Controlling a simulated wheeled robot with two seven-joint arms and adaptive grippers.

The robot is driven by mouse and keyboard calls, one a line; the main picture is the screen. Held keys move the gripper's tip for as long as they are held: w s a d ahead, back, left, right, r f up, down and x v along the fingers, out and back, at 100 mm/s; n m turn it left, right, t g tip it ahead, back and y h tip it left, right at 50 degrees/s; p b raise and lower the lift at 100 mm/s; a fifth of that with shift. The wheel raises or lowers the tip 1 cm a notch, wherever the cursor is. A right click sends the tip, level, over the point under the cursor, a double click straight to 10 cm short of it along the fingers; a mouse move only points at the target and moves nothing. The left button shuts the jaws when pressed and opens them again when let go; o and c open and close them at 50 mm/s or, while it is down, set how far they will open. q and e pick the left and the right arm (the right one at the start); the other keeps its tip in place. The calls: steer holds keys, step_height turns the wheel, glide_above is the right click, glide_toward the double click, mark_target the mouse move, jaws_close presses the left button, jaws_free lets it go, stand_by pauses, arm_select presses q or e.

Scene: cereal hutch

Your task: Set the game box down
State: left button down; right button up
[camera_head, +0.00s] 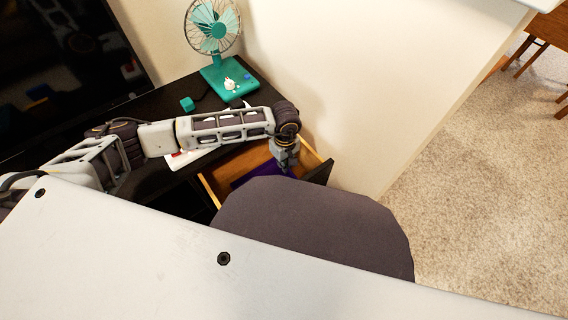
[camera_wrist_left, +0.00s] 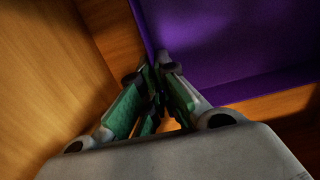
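The game box is a flat purple box (camera_head: 257,169) inside the open wooden drawer (camera_head: 316,160) in the head view. It fills the upper right of the left wrist view (camera_wrist_left: 225,40). My left gripper (camera_head: 287,168) points down into the drawer at the box's edge. In the wrist view its green-padded fingers (camera_wrist_left: 154,78) are drawn close together, with the purple edge running in between the tips. It looks shut on that edge; the exact contact is dark. Whether the box rests on the drawer floor cannot be told. My right gripper is not in view.
The dark desk (camera_head: 160,105) bears a teal fan (camera_head: 222,75), a small teal cube (camera_head: 187,103) and a white-and-red item (camera_head: 183,157) partly under my arm. A dark screen (camera_head: 60,70) stands left. A grey-brown rounded seat (camera_head: 315,225) is close before the drawer. Carpet (camera_head: 480,200) is clear at right.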

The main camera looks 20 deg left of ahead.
arm_select(q)
steer(key=shift+f, duration=0.1)
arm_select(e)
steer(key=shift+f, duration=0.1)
arm_select(q)
steer(key=c, duration=1.6)
jaws_free()
steer(key=shift+c, duration=0.2)
steer(key=shift+r, duration=0.6)
step_height(320, 180, up, 11)
steer(key=p, duration=0.4)
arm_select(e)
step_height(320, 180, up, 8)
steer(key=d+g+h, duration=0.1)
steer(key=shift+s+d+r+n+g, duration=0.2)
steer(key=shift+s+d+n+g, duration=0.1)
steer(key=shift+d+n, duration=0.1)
arm_select(q)
steer(key=shift+w+d, duration=0.1)
